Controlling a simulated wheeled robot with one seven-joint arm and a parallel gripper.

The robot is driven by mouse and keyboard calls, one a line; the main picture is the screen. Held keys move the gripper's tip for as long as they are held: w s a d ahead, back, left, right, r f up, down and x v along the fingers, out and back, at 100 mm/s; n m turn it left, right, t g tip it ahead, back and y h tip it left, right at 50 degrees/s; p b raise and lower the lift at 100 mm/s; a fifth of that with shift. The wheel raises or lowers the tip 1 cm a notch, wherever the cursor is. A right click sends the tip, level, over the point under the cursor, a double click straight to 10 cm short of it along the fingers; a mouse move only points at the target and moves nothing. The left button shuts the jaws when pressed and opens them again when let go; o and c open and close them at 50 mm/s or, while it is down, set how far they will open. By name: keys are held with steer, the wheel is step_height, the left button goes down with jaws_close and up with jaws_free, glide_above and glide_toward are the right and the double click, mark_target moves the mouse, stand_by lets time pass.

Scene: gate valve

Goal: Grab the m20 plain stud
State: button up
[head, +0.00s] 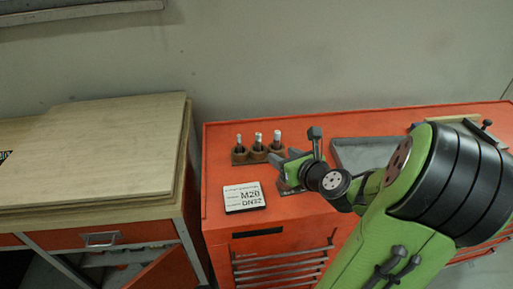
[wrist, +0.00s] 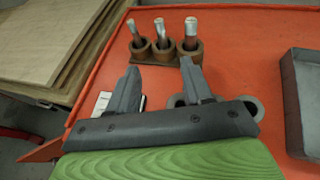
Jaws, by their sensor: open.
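Three studs stand upright in a row in a brown holder with round cups (head: 240,158) near the back left of the red cabinet top. They are the left stud (head: 239,140), the middle stud (head: 258,138) and the right stud (head: 277,137). In the wrist view the left stud (wrist: 133,29), middle stud (wrist: 160,28) and right stud (wrist: 191,28) differ somewhat in shape. I cannot tell which is the M20 plain stud. My gripper (wrist: 160,68) is open and empty, short of the holder, its fingers pointing toward it. The fingers partly hide the space before the cups.
A white card (head: 244,197) reading M20 and DN32 lies at the front left of the cabinet top (head: 222,143). A grey tray (head: 365,152) lies to the right. Round grey parts (wrist: 253,104) show behind my gripper. A wooden bench (head: 90,150) stands at the left.

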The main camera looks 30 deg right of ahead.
steer(key=p, duration=0.9)
glide_toward(259, 141)
steer(key=p+x, duration=0.2)
steer(key=x, duration=0.7)
steer(key=shift+w+d+f, duration=0.15)
steer(key=shift+w+f, duration=0.1)
steer(key=shift+s, duration=0.15)
steer(key=shift+c, duration=1.3)
jaws_close()
